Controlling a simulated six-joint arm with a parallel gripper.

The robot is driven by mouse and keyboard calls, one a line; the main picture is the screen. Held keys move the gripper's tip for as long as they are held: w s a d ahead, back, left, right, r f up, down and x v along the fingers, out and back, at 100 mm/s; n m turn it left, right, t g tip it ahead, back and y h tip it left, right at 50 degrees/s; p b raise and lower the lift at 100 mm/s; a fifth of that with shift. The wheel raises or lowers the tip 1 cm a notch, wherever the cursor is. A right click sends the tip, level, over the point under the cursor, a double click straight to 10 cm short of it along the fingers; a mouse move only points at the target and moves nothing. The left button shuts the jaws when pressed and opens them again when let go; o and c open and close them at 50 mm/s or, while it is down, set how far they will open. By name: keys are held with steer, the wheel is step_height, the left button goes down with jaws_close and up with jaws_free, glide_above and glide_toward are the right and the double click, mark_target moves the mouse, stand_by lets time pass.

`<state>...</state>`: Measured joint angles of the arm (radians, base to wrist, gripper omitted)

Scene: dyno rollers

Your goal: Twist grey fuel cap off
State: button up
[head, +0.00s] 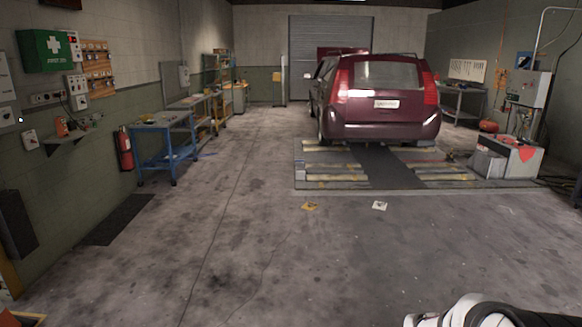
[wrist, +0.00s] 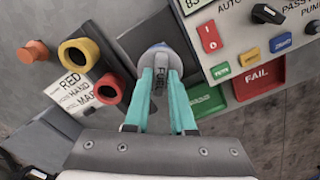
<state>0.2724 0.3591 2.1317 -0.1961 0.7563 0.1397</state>
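My gripper (wrist: 161,74) has two teal fingers, one on each side of the grip. The grip fills the space between them, and the fingers appear closed on it. The fingers hide part of the cap's sides. In the head view only part of my white arm shows at the lower right; the cap and my gripper are not seen there.
In the wrist view, a red knob (wrist: 108,88), a yellow-ringed knob (wrist: 77,54) and an orange button (wrist: 33,51) lie left of the cap. A panel with a red FAIL button (wrist: 258,78) is close on the right. The head view shows a maroon car (head: 380,100) on rollers.

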jaws_close()
steer(key=n, duration=1.1)
steer(key=shift+n, duration=0.3)
steer(key=shift+r, duration=2.95)
